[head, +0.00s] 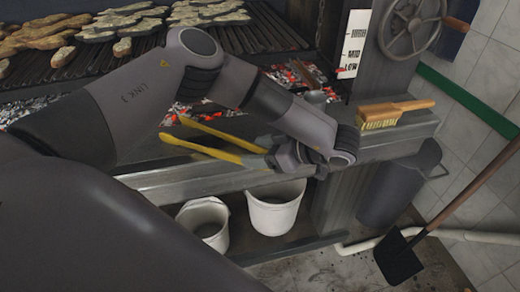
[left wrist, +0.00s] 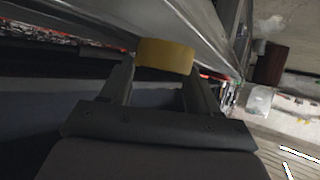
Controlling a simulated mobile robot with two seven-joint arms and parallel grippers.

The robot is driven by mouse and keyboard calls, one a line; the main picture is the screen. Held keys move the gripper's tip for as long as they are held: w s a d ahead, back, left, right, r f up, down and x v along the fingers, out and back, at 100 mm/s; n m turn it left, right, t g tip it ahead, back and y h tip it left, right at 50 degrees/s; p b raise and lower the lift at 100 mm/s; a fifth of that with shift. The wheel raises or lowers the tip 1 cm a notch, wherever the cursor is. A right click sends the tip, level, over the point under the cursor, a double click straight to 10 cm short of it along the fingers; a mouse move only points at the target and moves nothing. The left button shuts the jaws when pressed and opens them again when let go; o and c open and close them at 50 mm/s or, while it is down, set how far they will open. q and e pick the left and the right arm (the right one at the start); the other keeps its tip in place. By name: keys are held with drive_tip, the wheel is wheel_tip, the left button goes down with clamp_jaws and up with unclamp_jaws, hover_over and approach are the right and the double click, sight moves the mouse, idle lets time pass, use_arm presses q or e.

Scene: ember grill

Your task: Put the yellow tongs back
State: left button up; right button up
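The yellow tongs (head: 215,132) have two long yellow arms, spread apart, reaching left from my left gripper along the front ledge of the grill. My left gripper (head: 268,152) is at their right end, in front of the grill. In the left wrist view a yellow part of the tongs (left wrist: 165,56) sits between the two fingertips of my left gripper (left wrist: 160,78), and the fingers appear closed against its sides. Whether the tongs touch the ledge is hard to tell. My right gripper is not in view.
The grill grate (head: 262,32) holds several pieces of food, with glowing coals (head: 290,76) below. A wooden-handled brush (head: 395,112) lies on the ledge at right. Two white buckets (head: 275,212) stand beneath. A dark bin (head: 392,190) and a shovel (head: 398,260) are at right.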

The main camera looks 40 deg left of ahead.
use_arm(q)
drive_tip(key=shift+c, duration=0.6)
drive_tip(key=o, duration=0.7)
drive_tip(key=shift+o, duration=0.2)
drive_tip(key=v, duration=0.7)
